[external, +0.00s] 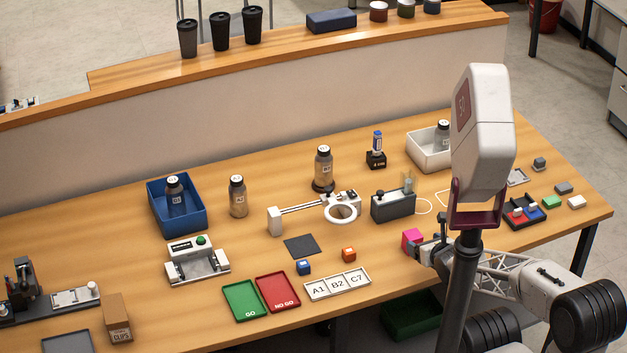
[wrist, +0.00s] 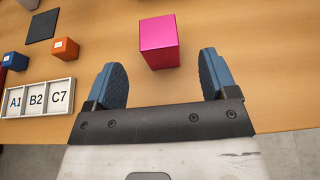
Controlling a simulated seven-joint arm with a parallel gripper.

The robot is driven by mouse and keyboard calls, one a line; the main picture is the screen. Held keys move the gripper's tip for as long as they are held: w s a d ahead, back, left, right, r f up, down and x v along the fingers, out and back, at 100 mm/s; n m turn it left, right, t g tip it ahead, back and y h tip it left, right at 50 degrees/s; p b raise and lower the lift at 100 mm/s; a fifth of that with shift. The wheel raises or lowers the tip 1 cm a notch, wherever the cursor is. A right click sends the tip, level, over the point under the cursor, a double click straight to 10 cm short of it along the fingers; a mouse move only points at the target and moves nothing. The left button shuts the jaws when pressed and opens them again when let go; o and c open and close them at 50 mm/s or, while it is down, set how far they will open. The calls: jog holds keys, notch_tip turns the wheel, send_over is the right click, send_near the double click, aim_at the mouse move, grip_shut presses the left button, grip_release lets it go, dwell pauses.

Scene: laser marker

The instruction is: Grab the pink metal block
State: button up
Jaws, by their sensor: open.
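The pink metal block (wrist: 160,41) stands on the wooden table, upright, in the upper middle of the wrist view. In the external view the pink block (external: 411,240) is near the table's front edge, partly hidden by my arm. My gripper (wrist: 163,75) is open, its two blue-padded fingers spread to either side of the space just in front of the block. The block lies just beyond the fingertips and nothing is between the fingers. In the external view my gripper (external: 433,250) is right beside the block, its fingers partly hidden.
A white tray labelled A1, B2, C7 (wrist: 38,98), an orange block (wrist: 65,48) and a blue block (wrist: 15,61) lie left of my gripper. A grey box device (external: 393,206) stands behind the pink block. The tabletop right around the pink block is clear.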

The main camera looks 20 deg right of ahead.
aim_at(416, 238)
jog(key=shift+x, duration=1.1)
jog(key=shift+x, duration=2.55)
jog(key=shift+f, duration=0.15)
jog(key=shift+c, duration=0.4)
jog(key=c, duration=1.1)
jog(key=shift+c, duration=0.2)
jog(key=shift+r, duration=0.2)
notch_tip(416, 238, up, 10)
jog(key=shift+f, duration=0.15)
